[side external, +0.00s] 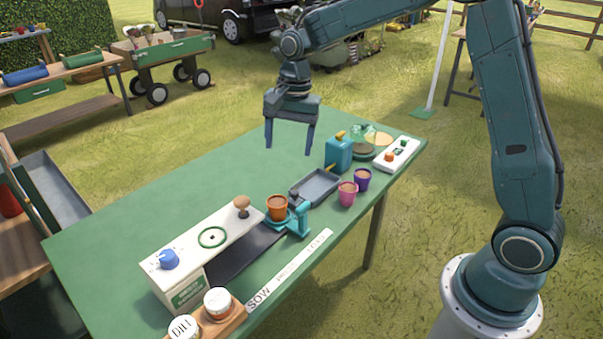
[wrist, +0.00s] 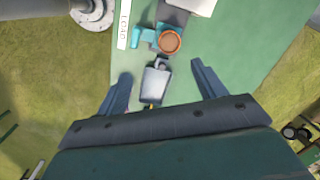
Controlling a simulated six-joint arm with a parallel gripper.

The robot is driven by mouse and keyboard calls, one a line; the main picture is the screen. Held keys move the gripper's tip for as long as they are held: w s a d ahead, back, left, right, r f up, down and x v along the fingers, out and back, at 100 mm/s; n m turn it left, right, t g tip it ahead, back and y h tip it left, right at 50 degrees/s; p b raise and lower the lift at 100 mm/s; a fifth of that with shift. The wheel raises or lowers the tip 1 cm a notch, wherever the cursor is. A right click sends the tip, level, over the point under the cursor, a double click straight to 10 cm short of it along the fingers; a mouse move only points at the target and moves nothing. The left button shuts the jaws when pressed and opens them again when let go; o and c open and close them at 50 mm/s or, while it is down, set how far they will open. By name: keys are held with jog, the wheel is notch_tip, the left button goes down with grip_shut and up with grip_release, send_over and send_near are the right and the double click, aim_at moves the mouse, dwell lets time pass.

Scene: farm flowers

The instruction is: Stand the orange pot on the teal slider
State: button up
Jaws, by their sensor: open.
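The orange pot (side external: 277,209) is upright and filled with brown soil. It stands on the round plate of the teal slider (side external: 300,220), at the end of the dark track by the white box. In the wrist view the orange pot (wrist: 169,42) shows from above, with the teal slider (wrist: 144,37) to its left. My gripper (side external: 289,150) is open and empty, raised above the table behind the pot and apart from it. Its two spread fingers also show in the wrist view (wrist: 160,70). Most of the slider's plate is hidden under the pot.
The white box (side external: 212,240) with knobs stands left. The green table (side external: 160,205) is clear at the back left.

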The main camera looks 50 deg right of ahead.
jog(key=s+r+n+t, duration=0.1)
jog(key=s+r+n, duration=0.2)
jog(key=s+r, duration=0.4)
jog(key=s+r+n+t, duration=0.1)
jog(key=s+n, duration=0.3)
jog(key=s, duration=0.7)
jog(key=s+r+n+t+h, duration=0.1)
jog(key=s+n+t, duration=0.2)
jog(key=s, duration=0.8)
jog(key=shift+r+n, duration=0.35)
jog(key=shift+n, duration=0.75)
